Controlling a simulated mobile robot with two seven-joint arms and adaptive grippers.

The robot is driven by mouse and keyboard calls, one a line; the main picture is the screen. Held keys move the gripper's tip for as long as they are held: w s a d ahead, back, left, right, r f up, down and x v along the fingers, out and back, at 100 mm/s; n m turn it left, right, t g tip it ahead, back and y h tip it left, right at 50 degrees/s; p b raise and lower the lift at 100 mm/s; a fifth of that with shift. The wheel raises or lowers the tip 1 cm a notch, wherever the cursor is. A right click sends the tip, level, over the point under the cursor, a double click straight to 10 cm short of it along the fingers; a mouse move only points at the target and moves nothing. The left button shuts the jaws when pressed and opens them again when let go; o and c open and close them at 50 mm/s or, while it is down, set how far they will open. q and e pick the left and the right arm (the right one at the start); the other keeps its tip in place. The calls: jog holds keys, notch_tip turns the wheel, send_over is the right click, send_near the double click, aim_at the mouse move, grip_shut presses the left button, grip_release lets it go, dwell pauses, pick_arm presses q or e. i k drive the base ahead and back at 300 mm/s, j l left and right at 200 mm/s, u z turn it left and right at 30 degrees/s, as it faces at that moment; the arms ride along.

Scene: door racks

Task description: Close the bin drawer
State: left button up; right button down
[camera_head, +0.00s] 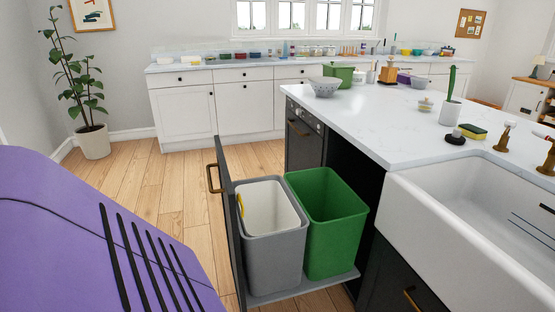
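The bin drawer (231,221) is pulled out from the dark kitchen island. Its dark front panel stands upright on the left side, seen nearly edge-on, with a brass handle (212,179) on its outer face. A grey bin (275,260) with a white inner bucket and a green bin (331,245) stand side by side on the grey drawer base (303,288). The dark opening in the island shows behind the green bin. Neither of my grippers is in view.
A white sink (420,225) and a marble worktop (400,125) are at the right. A dark appliance front (304,140) is beyond the drawer. Wooden floor (180,195) is clear left of the handle. A potted plant (94,140) stands at the far left.

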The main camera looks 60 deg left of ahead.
aim_at(321, 253)
jog(key=u, duration=1.25)
